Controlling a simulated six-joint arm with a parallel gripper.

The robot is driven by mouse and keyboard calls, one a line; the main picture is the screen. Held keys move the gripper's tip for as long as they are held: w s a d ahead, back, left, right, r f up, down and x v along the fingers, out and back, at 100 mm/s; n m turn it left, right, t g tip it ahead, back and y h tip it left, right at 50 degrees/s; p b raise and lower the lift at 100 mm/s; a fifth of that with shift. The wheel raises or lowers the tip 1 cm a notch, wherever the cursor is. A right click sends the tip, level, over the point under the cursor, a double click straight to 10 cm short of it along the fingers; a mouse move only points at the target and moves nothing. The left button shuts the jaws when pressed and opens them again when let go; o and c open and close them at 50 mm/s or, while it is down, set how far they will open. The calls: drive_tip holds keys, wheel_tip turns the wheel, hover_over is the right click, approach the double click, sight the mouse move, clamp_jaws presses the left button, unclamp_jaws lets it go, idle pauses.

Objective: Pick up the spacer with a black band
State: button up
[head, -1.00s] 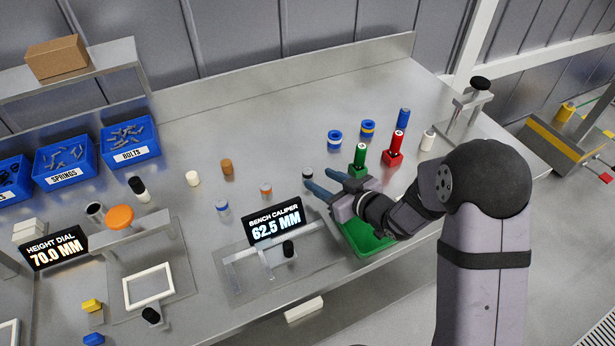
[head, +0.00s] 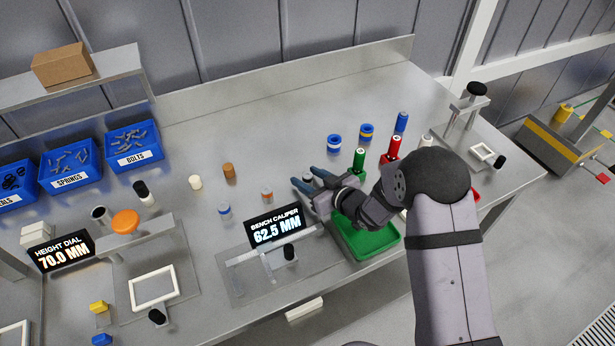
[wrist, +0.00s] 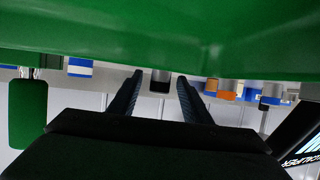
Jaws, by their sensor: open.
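The spacer with a black band (wrist: 160,84) is a small pale cylinder with a dark band. In the wrist view it shows between the tips of my two blue fingers, with a gap on each side. In the head view my fingers largely hide it. My gripper (head: 304,177) is open, low over the bench behind the caliper display, with its fingers pointing left. It also shows in the wrist view (wrist: 160,78). I cannot tell how far the spacer sits beyond the fingertips.
The bench caliper (head: 262,262) is close in front of my gripper. A green tray (head: 366,243) lies under my wrist. Spacers with an orange band (head: 267,195) and a blue band (head: 224,211) stand to the left. A green post (head: 359,160) stands to the right.

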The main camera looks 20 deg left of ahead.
drive_tip(key=shift+w+a+f, duration=0.1)
drive_tip(key=shift+a, duration=0.1)
drive_tip(key=shift+c, duration=0.2)
clamp_jaws()
